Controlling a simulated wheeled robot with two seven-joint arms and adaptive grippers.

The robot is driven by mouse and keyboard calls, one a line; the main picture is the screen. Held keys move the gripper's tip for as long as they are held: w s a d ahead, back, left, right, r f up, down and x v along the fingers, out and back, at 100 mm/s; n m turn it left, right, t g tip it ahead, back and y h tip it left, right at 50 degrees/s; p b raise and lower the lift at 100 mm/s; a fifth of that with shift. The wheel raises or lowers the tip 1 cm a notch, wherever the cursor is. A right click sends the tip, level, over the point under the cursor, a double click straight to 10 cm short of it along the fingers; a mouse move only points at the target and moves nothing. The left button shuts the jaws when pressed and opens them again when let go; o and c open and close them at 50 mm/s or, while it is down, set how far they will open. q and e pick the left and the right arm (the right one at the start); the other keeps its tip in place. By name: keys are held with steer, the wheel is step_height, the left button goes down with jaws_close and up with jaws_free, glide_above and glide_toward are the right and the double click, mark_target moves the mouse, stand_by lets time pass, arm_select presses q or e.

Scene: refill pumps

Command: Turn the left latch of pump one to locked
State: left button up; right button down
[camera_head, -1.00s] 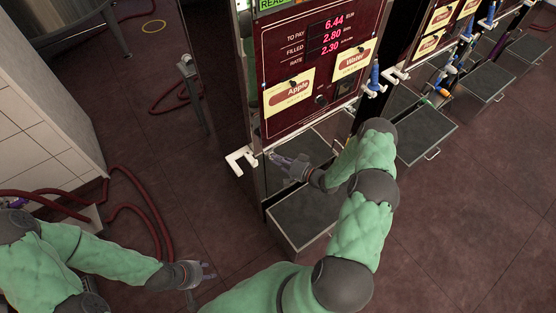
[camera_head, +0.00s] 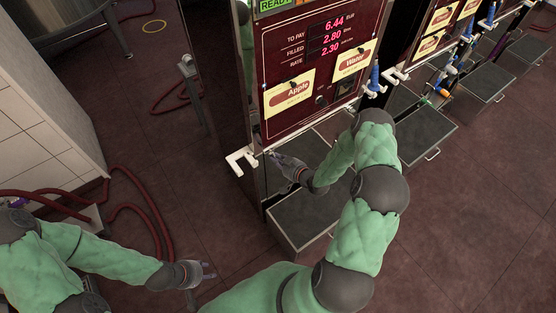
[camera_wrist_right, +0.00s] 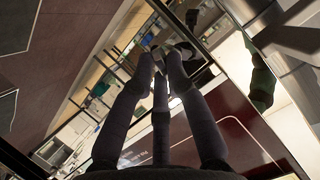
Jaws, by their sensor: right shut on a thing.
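Pump one is the nearest dark red panel (camera_head: 318,55) with red digits and cards reading Apple and Water. My right gripper (camera_head: 275,157) is at the lower left corner of this panel, just right of a white bracket (camera_head: 240,160). It is shut on a small part there, by its place the left latch. The fingers mostly hide that part, and I cannot tell its angle. In the right wrist view the fingers of my right gripper (camera_wrist_right: 170,58) converge at their tips. My left gripper (camera_head: 209,271) is low at the left, empty, with its fingers apart.
A dark open tray (camera_head: 300,215) juts out under the pump, below my right forearm. More pumps and trays (camera_head: 425,130) stand to the right. Red hoses (camera_head: 145,215) lie on the floor at the left, beside a tiled white block (camera_head: 45,130).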

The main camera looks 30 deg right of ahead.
steer(key=shift+a+n+h+b, duration=0.15)
steer(key=shift+n+h+b, duration=0.2)
steer(key=shift+n+h, duration=0.55)
steer(key=shift+n, duration=0.3)
steer(key=c, duration=1.5)
jaws_free()
steer(key=shift+s+r, duration=0.1)
steer(key=v, duration=1.1)
steer(key=shift+s, duration=0.4)
